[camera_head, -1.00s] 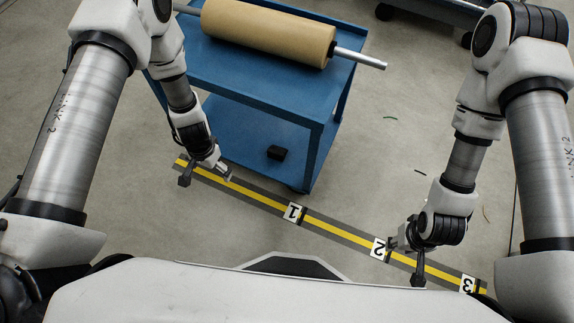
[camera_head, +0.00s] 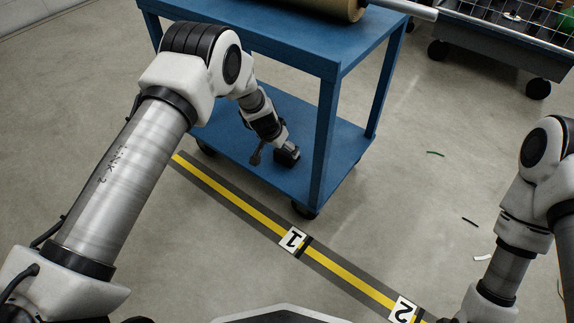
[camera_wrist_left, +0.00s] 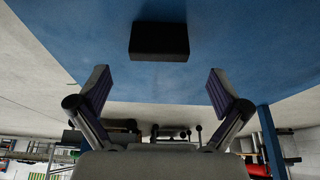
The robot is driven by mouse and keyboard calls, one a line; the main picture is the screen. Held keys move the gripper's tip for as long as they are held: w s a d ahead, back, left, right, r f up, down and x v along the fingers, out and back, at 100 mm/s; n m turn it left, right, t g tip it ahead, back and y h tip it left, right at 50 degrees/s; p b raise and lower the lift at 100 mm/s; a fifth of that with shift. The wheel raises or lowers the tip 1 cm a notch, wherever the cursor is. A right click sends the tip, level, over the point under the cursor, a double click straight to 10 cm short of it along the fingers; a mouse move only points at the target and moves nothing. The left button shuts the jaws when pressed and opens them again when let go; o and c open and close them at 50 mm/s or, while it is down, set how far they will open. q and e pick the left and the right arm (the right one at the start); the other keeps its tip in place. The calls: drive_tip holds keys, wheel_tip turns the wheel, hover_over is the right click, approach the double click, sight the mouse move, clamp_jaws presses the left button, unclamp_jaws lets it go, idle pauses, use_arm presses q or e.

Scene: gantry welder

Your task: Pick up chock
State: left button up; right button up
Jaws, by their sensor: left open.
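The chock, a small black block (camera_head: 289,155), sits on the lower shelf of the blue cart (camera_head: 330,140). In the left wrist view the chock (camera_wrist_left: 159,42) lies on the blue shelf surface, ahead of and between the line of my two fingers. My left gripper (camera_head: 281,146) reaches over the lower shelf, close to the chock, and partly hides it in the head view. In the left wrist view my left gripper (camera_wrist_left: 160,86) is open with its fingers wide apart and nothing between them. My right gripper is out of view; only its arm shows at the right edge.
The cart's front leg (camera_head: 325,145) and upper shelf (camera_head: 290,35) frame the space around my left arm. A tan roll with a metal shaft (camera_head: 405,9) lies on top. A yellow-striped floor strip (camera_head: 245,205) runs in front. A grey wheeled cart (camera_head: 500,45) stands behind right.

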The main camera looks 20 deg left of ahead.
sight(286, 151)
use_arm(q)
drive_tip(key=b+x, duration=0.4)
drive_tip(key=x, duration=0.2)
drive_tip(key=shift+w+d, duration=0.2)
drive_tip(key=shift+w, duration=0.1)
drive_tip(key=shift+r, duration=0.15)
drive_tip(key=c, duration=1.4)
drive_tip(key=shift+r, duration=0.1)
